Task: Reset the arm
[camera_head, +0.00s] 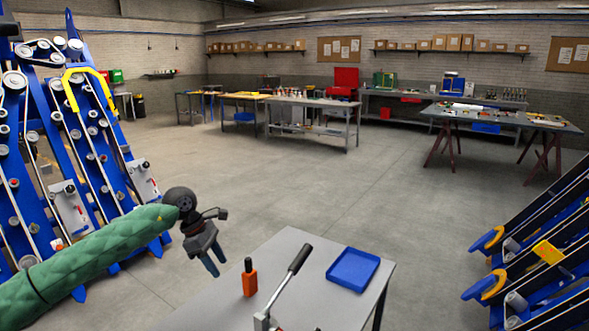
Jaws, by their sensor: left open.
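My left arm, in a green padded sleeve, comes in from the lower left of the head view. Its dark gripper (211,263) points down beside the left edge of the grey table, and its fingertips are apart with nothing between them. My right arm and right gripper do not show.
On the grey table (318,268) stand an orange-bodied tool (250,278), a lever with a black handle (300,258) and a blue tray (353,269). Blue machine frames stand at left (75,150) and lower right (545,255). The concrete floor (300,180) between is clear; workbenches line the back.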

